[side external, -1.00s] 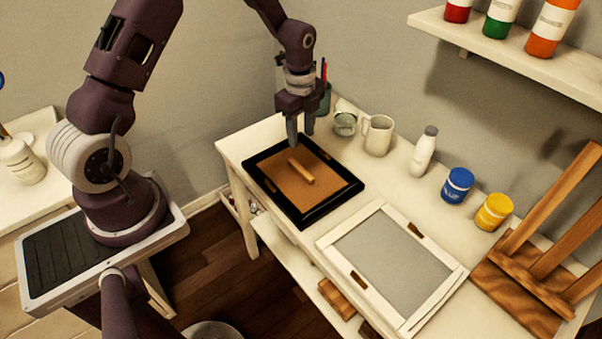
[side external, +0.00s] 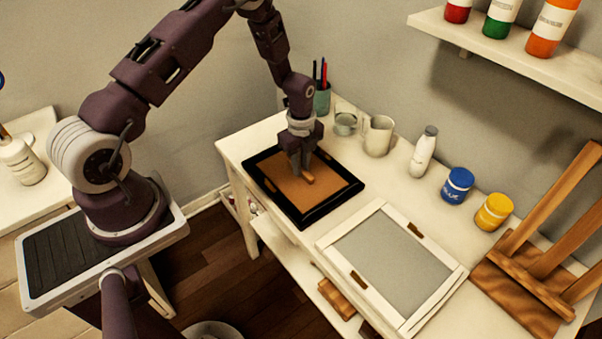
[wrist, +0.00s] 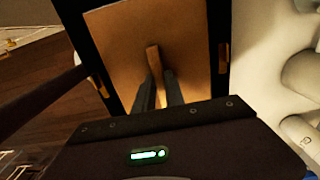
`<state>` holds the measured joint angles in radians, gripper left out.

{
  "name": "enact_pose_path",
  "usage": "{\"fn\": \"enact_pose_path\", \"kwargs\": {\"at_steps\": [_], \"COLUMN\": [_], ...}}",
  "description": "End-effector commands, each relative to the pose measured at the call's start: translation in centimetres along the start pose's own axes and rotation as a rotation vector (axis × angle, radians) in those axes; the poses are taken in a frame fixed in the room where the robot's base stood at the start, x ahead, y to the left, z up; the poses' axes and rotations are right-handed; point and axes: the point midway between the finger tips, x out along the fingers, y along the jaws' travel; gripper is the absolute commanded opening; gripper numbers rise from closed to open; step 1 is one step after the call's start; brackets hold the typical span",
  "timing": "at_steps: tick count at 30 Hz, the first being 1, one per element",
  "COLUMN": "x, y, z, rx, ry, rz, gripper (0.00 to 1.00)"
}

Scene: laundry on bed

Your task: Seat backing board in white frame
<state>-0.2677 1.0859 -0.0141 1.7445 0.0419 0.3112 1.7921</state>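The brown backing board (side external: 285,186) lies inside the black frame (side external: 305,221) at the left of the table. A raised wooden strip (side external: 307,178) on the board serves as a grip; it also shows in the wrist view (wrist: 153,58). My gripper (side external: 301,174) is down at this strip, one finger on each side of it. I cannot tell whether the fingers (wrist: 158,80) press on the strip or stand just clear. The white frame (side external: 338,258) lies flat to the right, with a grey panel inside its opening and brown tabs on two sides.
A glass jar (side external: 345,124), white mug (side external: 379,137), white bottle (side external: 424,152), blue paint jar (side external: 458,186) and yellow paint jar (side external: 494,212) line the table's back. A wooden easel (side external: 540,262) stands at right. A shelf (side external: 510,52) hangs above.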

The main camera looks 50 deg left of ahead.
Motion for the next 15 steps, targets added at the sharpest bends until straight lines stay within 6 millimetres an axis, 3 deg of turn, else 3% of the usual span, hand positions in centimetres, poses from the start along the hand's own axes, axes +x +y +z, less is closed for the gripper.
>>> {"fn": "enact_pose_path", "kwargs": {"at_steps": [11, 15], "x": [-0.1, -1.6], "y": [0.0, -0.1], "z": [0.0, 0.0], "rx": [0.000, -0.001], "ry": [0.000, 0.000], "rz": [-0.001, -0.004], "gripper": [0.00, 0.00]}}
